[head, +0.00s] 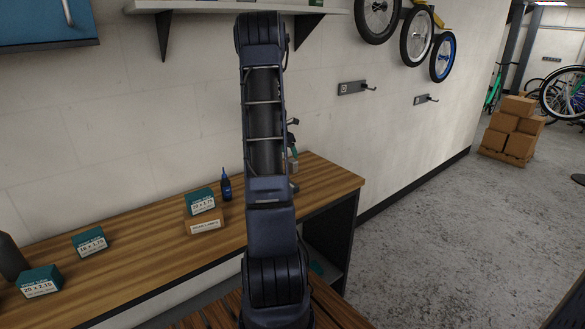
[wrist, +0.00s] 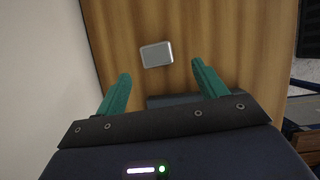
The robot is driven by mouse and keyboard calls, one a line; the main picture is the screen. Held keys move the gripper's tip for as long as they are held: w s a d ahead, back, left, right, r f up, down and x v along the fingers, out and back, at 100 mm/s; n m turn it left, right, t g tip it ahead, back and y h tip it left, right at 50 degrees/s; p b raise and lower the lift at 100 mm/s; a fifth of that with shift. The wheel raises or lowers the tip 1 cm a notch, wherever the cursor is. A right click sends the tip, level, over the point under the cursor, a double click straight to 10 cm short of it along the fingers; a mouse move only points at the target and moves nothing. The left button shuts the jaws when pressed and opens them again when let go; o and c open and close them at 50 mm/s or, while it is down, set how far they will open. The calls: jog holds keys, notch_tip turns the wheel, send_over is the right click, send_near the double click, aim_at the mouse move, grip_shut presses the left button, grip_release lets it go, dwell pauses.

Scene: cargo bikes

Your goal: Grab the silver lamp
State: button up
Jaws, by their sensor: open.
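A small silver, box-like object with rounded corners, which looks like the silver lamp (wrist: 156,55), lies on the wooden benchtop in the wrist view. My gripper (wrist: 160,69) is open, with its two teal fingers spread apart. In the wrist view the lamp shows between and just beyond the fingertips. Nothing is held, and I see no finger touching the lamp. In the head view my arm hides the lamp, and only a bit of my gripper (head: 293,158) shows past the arm's right side.
The wooden workbench (head: 329,180) runs along the wall. On it stand a blue bottle (head: 226,185), a teal box (head: 201,201) on a brown box (head: 205,224), and more teal boxes (head: 89,242) at left. A wall shelf (head: 200,6) hangs above. Open floor lies right.

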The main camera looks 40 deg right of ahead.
aim_at(294, 164)
jog(key=x, duration=0.9)
jog(key=shift+w+d+f, duration=0.2)
jog(key=shift+w+f, duration=0.05)
jog(key=shift+f, duration=0.1)
jog(key=c, duration=1.1)
